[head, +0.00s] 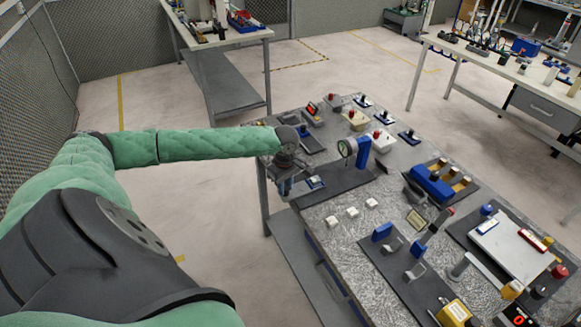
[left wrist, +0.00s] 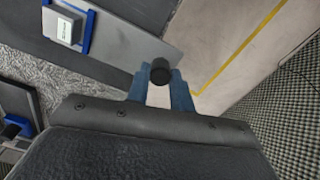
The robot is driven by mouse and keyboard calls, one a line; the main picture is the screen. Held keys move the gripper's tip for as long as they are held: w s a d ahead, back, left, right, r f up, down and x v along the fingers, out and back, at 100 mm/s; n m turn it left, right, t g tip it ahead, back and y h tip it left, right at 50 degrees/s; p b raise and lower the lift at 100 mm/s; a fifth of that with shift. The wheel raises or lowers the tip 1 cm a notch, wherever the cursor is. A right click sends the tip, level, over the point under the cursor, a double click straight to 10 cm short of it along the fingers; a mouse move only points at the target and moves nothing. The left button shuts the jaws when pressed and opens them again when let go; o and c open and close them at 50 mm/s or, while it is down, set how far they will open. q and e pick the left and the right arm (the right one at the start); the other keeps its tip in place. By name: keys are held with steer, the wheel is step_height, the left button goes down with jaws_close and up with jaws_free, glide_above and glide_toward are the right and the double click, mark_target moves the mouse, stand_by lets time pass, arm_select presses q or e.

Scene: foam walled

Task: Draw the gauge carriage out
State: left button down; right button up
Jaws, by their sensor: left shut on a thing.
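A round dial gauge (head: 347,148) stands on a blue post (head: 363,152) over a dark base plate (head: 345,179). A small grey block with blue edges (head: 315,183), seemingly the gauge carriage, sits at the plate's left end; a grey block in a blue frame also shows in the left wrist view (left wrist: 66,25). My left gripper (head: 285,187) is beside it at the table's left edge. In the left wrist view its blue fingers (left wrist: 160,92) are shut on a round black knob (left wrist: 160,72). The knob's link to the carriage is hidden. My right gripper is out of view.
The speckled table (head: 335,232) holds several fixtures, including a blue block with knobs (head: 432,185) and three white buttons (head: 352,212) in front of the gauge. Open floor (head: 215,225) lies left of the table. Another bench (head: 235,38) stands behind.

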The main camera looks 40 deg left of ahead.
arm_select(q)
steer(key=c, duration=1.2)
jaws_free()
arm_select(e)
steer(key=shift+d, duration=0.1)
arm_select(q)
steer(key=shift+r+b, duration=0.35)
steer(key=shift+r, duration=0.2)
step_height(320, 180, up, 6)
steer(key=shift+f+b, duration=0.15)
steer(key=shift+b, duration=0.8)
steer(key=shift+r, duration=0.5)
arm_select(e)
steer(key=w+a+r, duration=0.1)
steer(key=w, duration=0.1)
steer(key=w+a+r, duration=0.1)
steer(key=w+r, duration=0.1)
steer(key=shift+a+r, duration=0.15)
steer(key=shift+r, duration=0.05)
